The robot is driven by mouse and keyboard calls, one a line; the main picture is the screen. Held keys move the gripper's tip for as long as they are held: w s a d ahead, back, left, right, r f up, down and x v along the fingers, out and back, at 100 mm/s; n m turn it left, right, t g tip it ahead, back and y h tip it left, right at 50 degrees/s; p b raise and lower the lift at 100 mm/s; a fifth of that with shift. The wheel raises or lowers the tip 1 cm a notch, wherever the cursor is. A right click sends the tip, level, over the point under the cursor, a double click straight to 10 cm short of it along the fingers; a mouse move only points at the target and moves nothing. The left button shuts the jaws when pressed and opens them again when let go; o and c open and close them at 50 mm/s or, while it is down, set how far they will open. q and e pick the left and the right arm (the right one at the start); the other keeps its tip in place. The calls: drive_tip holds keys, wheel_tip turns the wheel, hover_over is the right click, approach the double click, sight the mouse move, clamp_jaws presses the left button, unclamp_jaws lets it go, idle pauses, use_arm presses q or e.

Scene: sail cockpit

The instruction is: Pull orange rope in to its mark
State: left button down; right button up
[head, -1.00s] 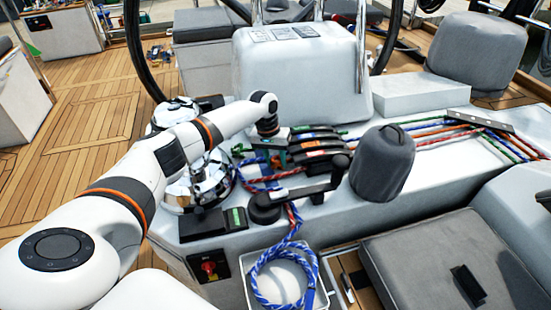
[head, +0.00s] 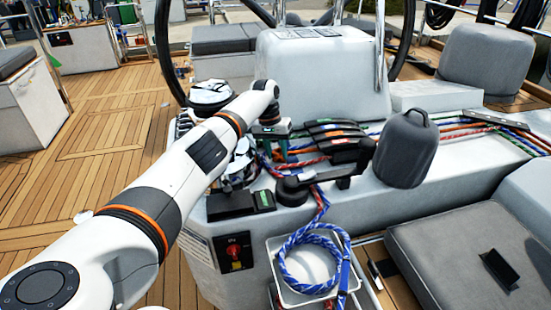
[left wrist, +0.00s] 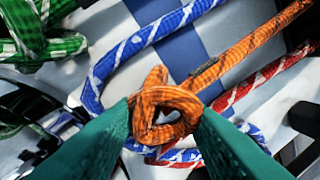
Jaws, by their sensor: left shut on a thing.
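The orange rope (left wrist: 255,45) runs down from the upper right in the left wrist view and ends in a loop or knot. My left gripper (left wrist: 165,118) has its green fingers shut on that knotted part. A dark patch (left wrist: 207,74) shows on the orange rope just above the fingers. In the head view my left gripper (head: 272,145) is left of the black rope clutches (head: 335,135), beside the chrome winch (head: 243,160). The rope between gripper and clutches is hard to make out there. My right gripper is not in view.
A blue rope (left wrist: 140,42), a red rope (left wrist: 255,88) and a green rope (left wrist: 60,45) lie close around the fingers. A black winch handle (head: 325,182) and grey covered winch (head: 405,150) stand right of the gripper. A white bin (head: 288,296) holds coiled blue rope below.

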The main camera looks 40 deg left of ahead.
use_arm(q)
drive_tip(key=shift+a+r, duration=0.1)
drive_tip(key=shift+a, duration=0.15)
drive_tip(key=c, duration=0.9)
unclamp_jaws()
drive_tip(key=shift+d, duration=0.1)
drive_tip(key=shift+r, duration=0.3)
wheel_tip(320, 180, up, 7)
drive_tip(key=a+p, duration=0.1)
drive_tip(key=shift+s+a+f, duration=0.15)
drive_tip(key=shift+s+a, duration=0.05)
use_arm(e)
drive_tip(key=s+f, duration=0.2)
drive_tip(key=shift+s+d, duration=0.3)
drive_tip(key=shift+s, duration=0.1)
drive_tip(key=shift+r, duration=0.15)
